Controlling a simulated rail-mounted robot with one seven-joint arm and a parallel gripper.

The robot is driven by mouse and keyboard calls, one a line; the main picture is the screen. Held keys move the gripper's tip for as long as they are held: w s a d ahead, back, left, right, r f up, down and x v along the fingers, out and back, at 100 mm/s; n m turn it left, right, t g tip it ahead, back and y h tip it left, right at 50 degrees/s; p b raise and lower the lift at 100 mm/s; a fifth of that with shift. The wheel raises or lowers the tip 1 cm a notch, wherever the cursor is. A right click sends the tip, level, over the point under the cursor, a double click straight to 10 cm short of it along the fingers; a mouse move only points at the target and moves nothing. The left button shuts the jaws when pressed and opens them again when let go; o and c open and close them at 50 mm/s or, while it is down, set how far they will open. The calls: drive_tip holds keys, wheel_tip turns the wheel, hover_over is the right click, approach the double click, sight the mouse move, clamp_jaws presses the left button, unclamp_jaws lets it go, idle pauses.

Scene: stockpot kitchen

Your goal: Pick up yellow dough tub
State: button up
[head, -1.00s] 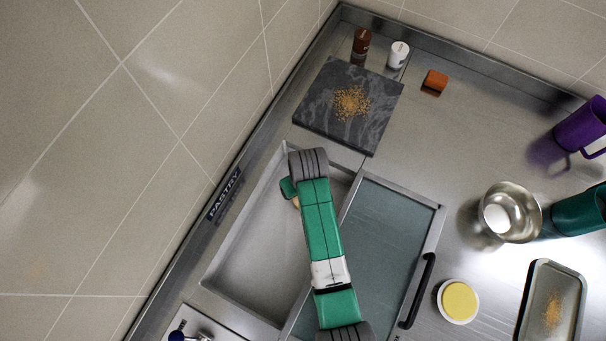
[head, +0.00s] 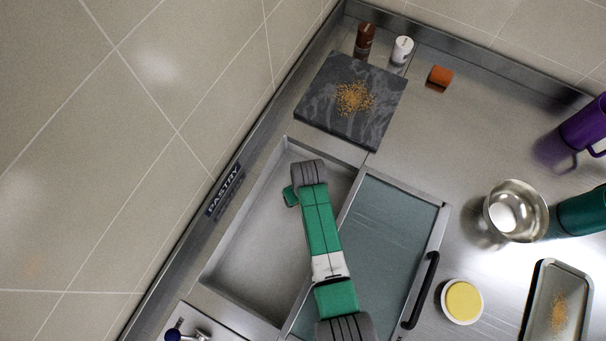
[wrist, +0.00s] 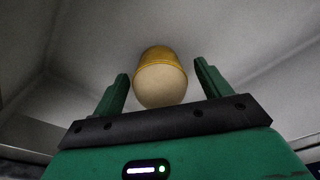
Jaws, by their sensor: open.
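A rounded tub with a yellow band and a cream face (wrist: 160,84) sits in the grey recessed well, seen in the wrist view. My gripper (wrist: 161,72) is open, with one green finger on each side of the tub in that view. Gaps show between the tub and both fingers, and nothing is held. How far the tub lies beyond the fingertips is hard to tell. In the head view my arm reaches over the well and hides the tub and the fingers.
The well (head: 245,255) has raised walls, with a glass sliding lid (head: 385,235) and black handle (head: 424,290) at right. A round white container with a yellow top (head: 462,301) stands beyond the handle. A dark marble board (head: 325,115), steel bowl (head: 530,225) and tray (head: 536,310) lie around.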

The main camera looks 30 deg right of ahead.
drive_tip(key=c, duration=1.1)
drive_tip(key=shift+r, duration=0.15)
wheel_tip(320, 180, up, 10)
drive_tip(key=shift+f+p, duration=0.1)
drive_tip(key=shift+p, duration=1)
